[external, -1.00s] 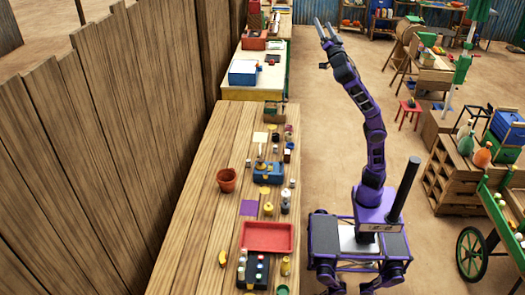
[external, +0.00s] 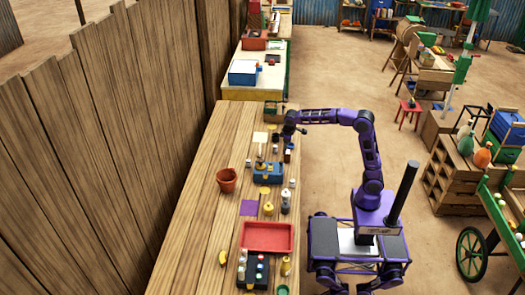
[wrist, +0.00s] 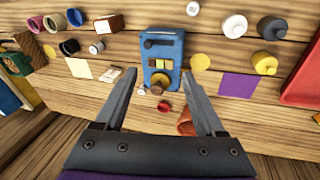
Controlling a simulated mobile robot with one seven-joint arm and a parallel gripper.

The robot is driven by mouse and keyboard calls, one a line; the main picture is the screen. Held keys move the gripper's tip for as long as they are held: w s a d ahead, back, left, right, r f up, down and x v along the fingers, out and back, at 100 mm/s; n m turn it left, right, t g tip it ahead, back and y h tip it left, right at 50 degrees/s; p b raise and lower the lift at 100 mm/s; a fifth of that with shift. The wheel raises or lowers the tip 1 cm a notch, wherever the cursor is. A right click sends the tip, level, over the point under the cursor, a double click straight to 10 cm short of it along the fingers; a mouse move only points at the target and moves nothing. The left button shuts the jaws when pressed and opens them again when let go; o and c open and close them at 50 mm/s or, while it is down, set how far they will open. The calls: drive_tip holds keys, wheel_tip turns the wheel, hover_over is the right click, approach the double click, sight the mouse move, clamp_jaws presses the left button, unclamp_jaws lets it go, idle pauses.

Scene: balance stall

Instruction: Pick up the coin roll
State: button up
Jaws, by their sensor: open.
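I cannot tell for certain which small item is the coin roll. One candidate is a small whitish cylinder lying on its side (wrist: 96,47), left of the blue balance box in the wrist view. Another is a small whitish cylinder (wrist: 193,8) at the top, also visible in the external view (external: 292,183). My gripper (wrist: 163,79) is open and empty, above the table. In the external view my gripper (external: 289,131) hangs over the table's right side, near its far end.
The blue balance box (wrist: 163,50) shows beyond the fingertips. A terracotta pot (external: 227,180), purple mat (external: 249,208), red tray (external: 267,237) and several bottles share the wooden table. A wooden fence (external: 130,130) runs along its left. The table's left strip is mostly clear.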

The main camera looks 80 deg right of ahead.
drive_tip(key=s+a+f+g+y, duration=0.1)
drive_tip(key=s+a+f+y, duration=0.15)
drive_tip(key=s+f, duration=0.4)
drive_tip(key=b, duration=0.3)
hover_over(293, 181)
drive_tip(key=shift+n, duration=0.3)
drive_tip(key=f, duration=1.1)
drive_tip(key=shift+s+d+f, duration=0.1)
drive_tip(key=shift+d+f, duration=0.15)
drive_tip(key=shift+w+a+f+b, duration=0.1)
drive_tip(key=shift+f+b, duration=0.1)
drive_tip(key=shift+f, duration=1.25)
drive_tip(key=shift+w+f+b, duration=0.1)
drive_tip(key=shift+f+b, duration=0.1)
drive_tip(key=shift+f, duration=1.25)
drive_tip(key=shift+c, duration=0.3)
clamp_jaws()
